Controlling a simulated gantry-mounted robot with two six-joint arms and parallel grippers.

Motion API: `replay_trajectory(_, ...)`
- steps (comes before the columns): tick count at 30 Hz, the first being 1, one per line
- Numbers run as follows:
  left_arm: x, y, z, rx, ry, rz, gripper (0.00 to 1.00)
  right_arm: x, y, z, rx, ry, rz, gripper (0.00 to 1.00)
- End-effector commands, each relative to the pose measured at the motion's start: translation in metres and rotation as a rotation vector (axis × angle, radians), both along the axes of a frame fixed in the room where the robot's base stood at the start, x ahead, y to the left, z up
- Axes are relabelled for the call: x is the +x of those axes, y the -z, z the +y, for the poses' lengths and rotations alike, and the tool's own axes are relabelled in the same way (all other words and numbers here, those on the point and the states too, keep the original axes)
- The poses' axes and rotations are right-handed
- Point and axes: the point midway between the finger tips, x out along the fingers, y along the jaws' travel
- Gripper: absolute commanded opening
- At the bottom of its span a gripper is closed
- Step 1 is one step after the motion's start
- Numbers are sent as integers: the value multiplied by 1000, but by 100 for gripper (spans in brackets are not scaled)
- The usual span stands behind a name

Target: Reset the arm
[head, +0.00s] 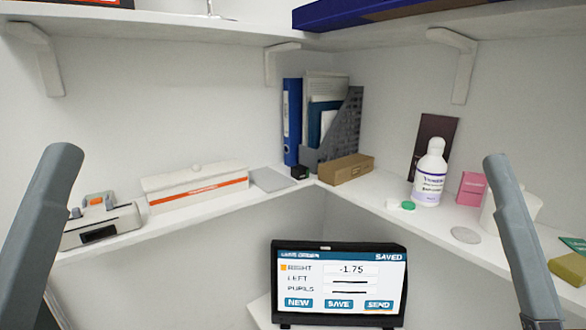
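Grey links of my own arms stand at the left and right edges of the head view and run out past the bottom of the picture. Neither gripper shows, so I cannot see whether they are open or hold anything. A black-framed screen (339,286) stands at the bottom centre. It reads "SAVED" at its top right, with rows RIGHT, LEFT and PUPILS. RIGHT has an orange mark beside it and shows -1.75; the other two rows show dashes. Its buttons read NEW, SAVE and SEND.
A white device with an orange button (98,222) and a long white box (195,186) sit on the left shelf. A blue binder (291,120), a brown box (345,169), a white bottle (428,180) and a pink box (471,188) stand in the corner and on the right shelf.

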Motion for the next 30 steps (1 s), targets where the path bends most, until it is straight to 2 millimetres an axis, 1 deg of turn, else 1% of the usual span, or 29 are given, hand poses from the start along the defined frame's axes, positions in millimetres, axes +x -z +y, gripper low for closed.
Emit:
replay_trajectory(1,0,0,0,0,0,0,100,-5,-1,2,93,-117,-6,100)
replay_trajectory(4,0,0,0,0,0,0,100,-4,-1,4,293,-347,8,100)
replay_trajectory(5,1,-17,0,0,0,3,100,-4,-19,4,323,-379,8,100)
replay_trajectory(6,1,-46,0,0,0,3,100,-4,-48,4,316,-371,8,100)
replay_trajectory(8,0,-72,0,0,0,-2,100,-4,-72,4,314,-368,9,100)
replay_trajectory(9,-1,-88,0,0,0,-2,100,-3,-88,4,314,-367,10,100)
replay_trajectory(11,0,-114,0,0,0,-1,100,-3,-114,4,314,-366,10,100)
replay_trajectory(12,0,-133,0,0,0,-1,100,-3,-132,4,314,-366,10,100)
replay_trajectory(14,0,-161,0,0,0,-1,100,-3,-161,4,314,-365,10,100)
replay_trajectory(15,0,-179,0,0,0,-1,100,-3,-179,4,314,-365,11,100)
replay_trajectory(18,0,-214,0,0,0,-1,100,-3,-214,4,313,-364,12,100)
replay_trajectory(21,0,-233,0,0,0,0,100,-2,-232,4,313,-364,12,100)
replay_trajectory(22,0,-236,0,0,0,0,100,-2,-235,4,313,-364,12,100)
replay_trajectory(24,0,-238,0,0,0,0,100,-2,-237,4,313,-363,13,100)
replay_trajectory(30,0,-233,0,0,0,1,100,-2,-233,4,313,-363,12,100)
